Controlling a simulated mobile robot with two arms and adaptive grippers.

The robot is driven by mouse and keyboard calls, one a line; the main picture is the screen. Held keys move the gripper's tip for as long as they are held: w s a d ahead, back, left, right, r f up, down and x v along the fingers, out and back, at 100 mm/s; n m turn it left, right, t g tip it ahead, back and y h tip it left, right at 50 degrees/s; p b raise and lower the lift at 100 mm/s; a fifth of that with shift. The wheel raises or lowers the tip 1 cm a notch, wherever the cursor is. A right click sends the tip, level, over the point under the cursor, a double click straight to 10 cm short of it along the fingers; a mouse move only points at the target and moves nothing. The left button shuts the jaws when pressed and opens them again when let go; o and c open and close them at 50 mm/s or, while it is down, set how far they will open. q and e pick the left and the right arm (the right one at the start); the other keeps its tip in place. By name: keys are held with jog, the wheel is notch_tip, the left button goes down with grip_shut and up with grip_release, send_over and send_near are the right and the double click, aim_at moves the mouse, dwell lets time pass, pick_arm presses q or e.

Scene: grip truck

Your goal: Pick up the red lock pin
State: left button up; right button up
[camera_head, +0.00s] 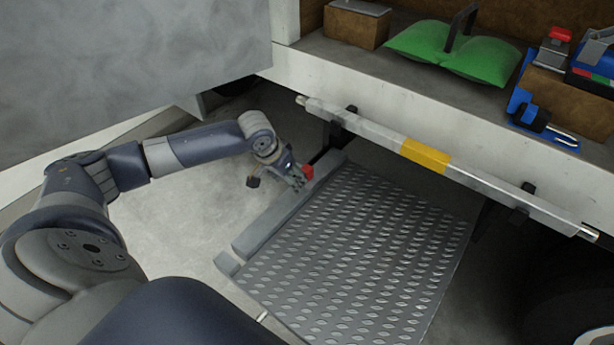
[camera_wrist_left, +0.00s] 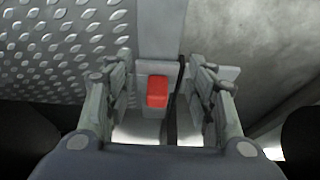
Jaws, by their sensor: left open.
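The red lock pin (camera_head: 308,171) sits at the far end of the grey side rail of the tread-plate ramp. In the left wrist view the red lock pin (camera_wrist_left: 157,91) shows as a small red block between my open fingers. My left gripper (camera_head: 299,181) is open and close beside the pin in the head view; it also shows in the left wrist view (camera_wrist_left: 165,90), with one finger on each side of the pin. I cannot tell whether a finger touches it. My right gripper is not in view.
The tread-plate ramp (camera_head: 350,260) lies right of my left arm. A metal bar with a yellow band (camera_head: 425,156) runs along the truck bed edge. A green bag (camera_head: 455,52), a brown box (camera_head: 357,22) and blue tools (camera_head: 540,118) are on the bed.

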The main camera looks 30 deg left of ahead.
aim_at(304, 170)
pick_arm(q)
jog(key=shift+w+d, duration=0.15)
jog(key=shift+w, duration=1.2)
jog(key=w+b, duration=0.1)
jog(key=w, duration=0.2)
jog(key=shift+w+d, duration=0.1)
jog(key=shift+d, duration=0.05)
jog(key=shift+b+x, duration=0.5)
jog(key=shift+x, duration=0.95)
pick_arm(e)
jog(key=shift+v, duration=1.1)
pick_arm(q)
jog(key=shift+s, duration=0.2)
jog(key=shift+c, duration=0.6)
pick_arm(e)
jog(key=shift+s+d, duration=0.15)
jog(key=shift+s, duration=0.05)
pick_arm(q)
jog(key=c, duration=1.1)
